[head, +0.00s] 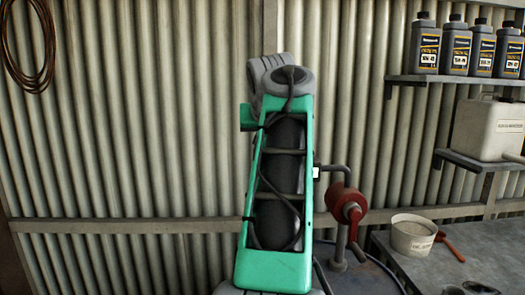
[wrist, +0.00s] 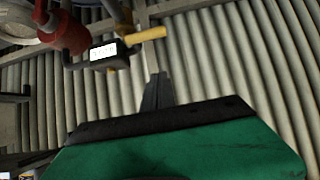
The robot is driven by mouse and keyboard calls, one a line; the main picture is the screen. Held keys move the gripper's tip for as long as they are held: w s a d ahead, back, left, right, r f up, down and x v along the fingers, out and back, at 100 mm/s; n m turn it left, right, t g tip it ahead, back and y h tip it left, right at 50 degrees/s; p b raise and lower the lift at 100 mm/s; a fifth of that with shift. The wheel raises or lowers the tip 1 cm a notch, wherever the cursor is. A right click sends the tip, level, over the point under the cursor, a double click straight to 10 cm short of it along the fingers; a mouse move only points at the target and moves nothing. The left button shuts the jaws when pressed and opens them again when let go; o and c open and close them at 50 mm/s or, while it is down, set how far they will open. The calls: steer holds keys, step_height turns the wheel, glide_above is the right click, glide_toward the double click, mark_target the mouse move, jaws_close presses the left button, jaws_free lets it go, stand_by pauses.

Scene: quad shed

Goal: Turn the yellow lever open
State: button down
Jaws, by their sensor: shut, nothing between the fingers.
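The yellow lever (wrist: 143,34) shows in the wrist view at the upper middle, lying nearly level beside a dark meter (wrist: 104,53) with a lit white display. In the head view the lever is hidden behind my green arm. My gripper (wrist: 158,80) is shut and empty in the wrist view. Its dark fingertips point up the picture toward the lever and appear below it, with a visible gap between them. In the head view my gripper is hidden by the arm.
A red pump (head: 347,205) on a grey pipe stands right of my arm. A bench (head: 440,275) holds a white tub (head: 412,236) and a red-handled tool (head: 450,248). Shelves at right carry several oil bottles (head: 458,48) and a white canister (head: 488,130). A corrugated wall (head: 130,150) stands behind.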

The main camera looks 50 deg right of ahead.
steer(key=w+d+f, duration=0.1)
steer(key=f, duration=0.1)
steer(key=d+f+b, duration=0.1)
steer(key=f, duration=0.2)
steer(key=w+d+f, duration=0.1)
steer(key=f, duration=0.1)
steer(key=shift+w+f, duration=0.2)
steer(key=shift+w, duration=0.15)
steer(key=shift+a+f, duration=0.1)
steer(key=shift+f, duration=0.15)
